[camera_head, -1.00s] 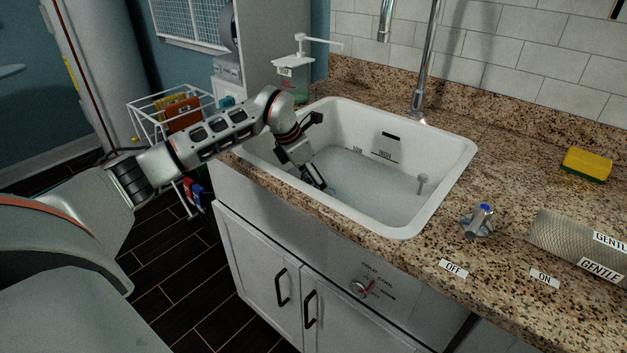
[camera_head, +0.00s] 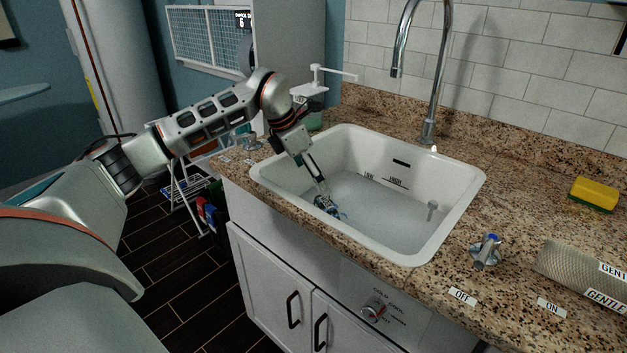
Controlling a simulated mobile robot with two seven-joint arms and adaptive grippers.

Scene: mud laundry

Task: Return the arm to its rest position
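My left arm reaches in from the left. Its gripper (camera_head: 322,196) points down into the left part of the white sink (camera_head: 452,215). A small blue and grey thing (camera_head: 330,207) shows at its fingertips, low in the sink. I cannot tell whether the fingers are closed on it or only near it. The arm passes over the sink's left rim. My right gripper is not in this view.
A tall faucet (camera_head: 432,90) stands behind the sink. A soap dispenser (camera_head: 312,95) is behind my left forearm. A knob handle (camera_head: 487,250), a yellow sponge (camera_head: 594,194) and a mesh roll (camera_head: 580,268) are on the granite counter (camera_head: 420,290). A wire rack (camera_head: 185,190) stands left.

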